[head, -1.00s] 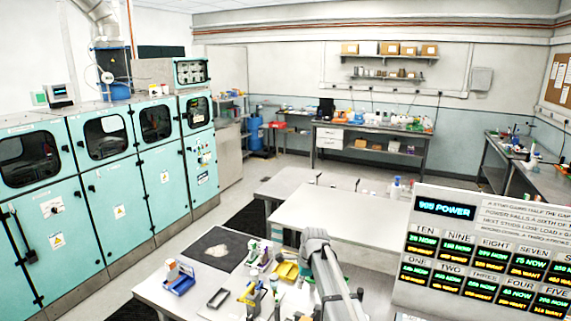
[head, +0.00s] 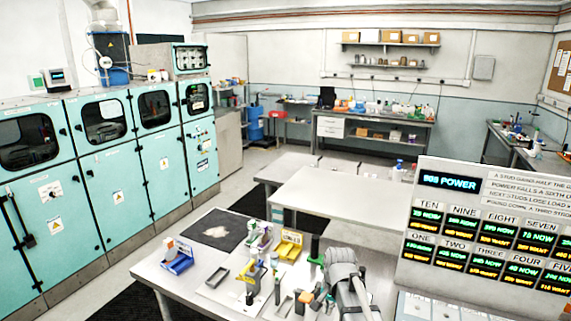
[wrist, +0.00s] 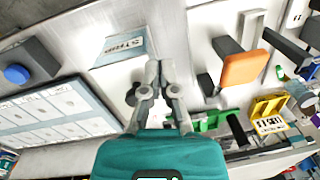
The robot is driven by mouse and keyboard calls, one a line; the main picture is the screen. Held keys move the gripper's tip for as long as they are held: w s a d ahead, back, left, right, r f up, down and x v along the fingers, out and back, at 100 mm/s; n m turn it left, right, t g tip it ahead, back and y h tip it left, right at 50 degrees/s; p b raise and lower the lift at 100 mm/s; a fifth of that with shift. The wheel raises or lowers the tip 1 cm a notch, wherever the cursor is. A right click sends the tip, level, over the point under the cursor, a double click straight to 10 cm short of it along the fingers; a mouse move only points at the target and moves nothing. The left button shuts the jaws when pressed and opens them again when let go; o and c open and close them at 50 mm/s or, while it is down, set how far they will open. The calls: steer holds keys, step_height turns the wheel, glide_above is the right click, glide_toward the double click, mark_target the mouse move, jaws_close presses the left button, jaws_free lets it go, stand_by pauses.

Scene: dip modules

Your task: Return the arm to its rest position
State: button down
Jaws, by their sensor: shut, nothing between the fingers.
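My gripper (wrist: 157,72) shows in the wrist view with its two grey fingers together and nothing between them. It is above the bench, apart from the objects below. In the head view my arm (head: 345,272) is folded at the bottom, right of the bench items; its fingertips do not show there.
The wrist view shows an orange-topped block (wrist: 243,69), a yellow tray (wrist: 270,115), a green part (wrist: 210,121) and a panel with white cells (wrist: 55,120). In the head view a blue tray (head: 177,263) stands on the bench. A power display board (head: 485,230) stands at right. A bare white table (head: 345,198) lies behind.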

steer(key=s+d+f+n+b, duration=0.2)
steer(key=s+n, duration=0.1)
steer(key=s, duration=0.2)
steer(key=s+d+f+n+h+b, duration=0.1)
steer(key=s+d+f+n+b, duration=0.1)
steer(key=s+f+n, duration=0.1)
steer(key=shift+s+d+f+n, duration=0.2)
steer(key=shift+s+n, duration=0.4)
steer(key=shift+s, duration=0.45)
